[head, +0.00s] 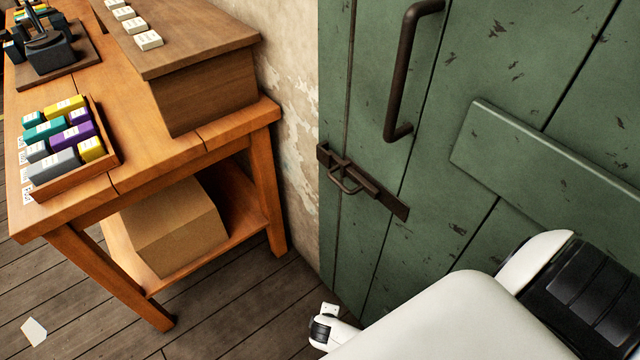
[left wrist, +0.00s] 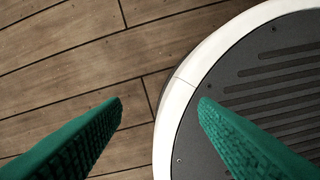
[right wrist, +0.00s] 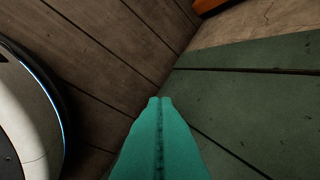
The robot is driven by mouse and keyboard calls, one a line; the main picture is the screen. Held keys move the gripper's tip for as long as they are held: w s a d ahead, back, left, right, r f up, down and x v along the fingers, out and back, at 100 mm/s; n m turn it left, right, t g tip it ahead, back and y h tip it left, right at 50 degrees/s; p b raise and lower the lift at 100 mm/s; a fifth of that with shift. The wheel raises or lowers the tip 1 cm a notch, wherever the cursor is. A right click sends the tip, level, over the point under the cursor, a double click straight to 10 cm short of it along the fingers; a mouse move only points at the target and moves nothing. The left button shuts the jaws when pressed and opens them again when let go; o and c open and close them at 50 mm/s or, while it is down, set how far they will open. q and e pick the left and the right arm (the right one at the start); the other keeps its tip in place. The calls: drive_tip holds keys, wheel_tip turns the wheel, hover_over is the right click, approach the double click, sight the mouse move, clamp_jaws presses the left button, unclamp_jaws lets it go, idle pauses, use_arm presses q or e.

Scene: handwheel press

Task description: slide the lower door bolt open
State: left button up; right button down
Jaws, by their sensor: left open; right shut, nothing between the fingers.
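The lower door bolt (head: 362,182) is a dark, rusty metal bar on a plate on the green door (head: 430,90). A looped handle (head: 345,182) sticks out near its left end. My right arm reaches in from the lower right of the head view, below the bolt, with its fingers hidden there. In the right wrist view my right gripper (right wrist: 160,99) is shut and empty, its green fingers together, low near the door and floor. The bolt is not in that view. My left gripper (left wrist: 160,100) is open and empty over the floor and my own base.
A dark pull handle (head: 400,75) stands out above the bolt, and a green brace (head: 545,165) crosses the door at right. A wooden workbench (head: 160,145) with a cardboard box (head: 175,230) on its shelf stands left of the door. The floor (head: 235,315) between them is clear.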

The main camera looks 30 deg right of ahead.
drive_tip(key=w+r+n+t+h+b, duration=0.1)
drive_tip(key=w+r, duration=0.2)
drive_tip(key=w, duration=0.3)
drive_tip(key=w+r+t+h+b, duration=0.1)
drive_tip(key=w+r+h, duration=0.15)
drive_tip(key=w, duration=0.25)
drive_tip(key=m+t+h+b, duration=0.3)
drive_tip(key=m+h+b, duration=0.35)
drive_tip(key=h, duration=0.35)
approach(328, 161)
drive_tip(key=w+a, duration=0.2)
drive_tip(key=a, duration=0.2)
use_arm(q)
drive_tip(key=w+d+r, duration=0.1)
drive_tip(key=w+r, duration=0.1)
drive_tip(key=w, duration=0.7)
drive_tip(key=shift+w+d+t, duration=0.25)
drive_tip(key=shift+d+t, duration=0.1)
drive_tip(key=shift+t, duration=0.05)
use_arm(e)
drive_tip(key=shift+w+r, duration=0.1)
drive_tip(key=shift+r, duration=0.3)
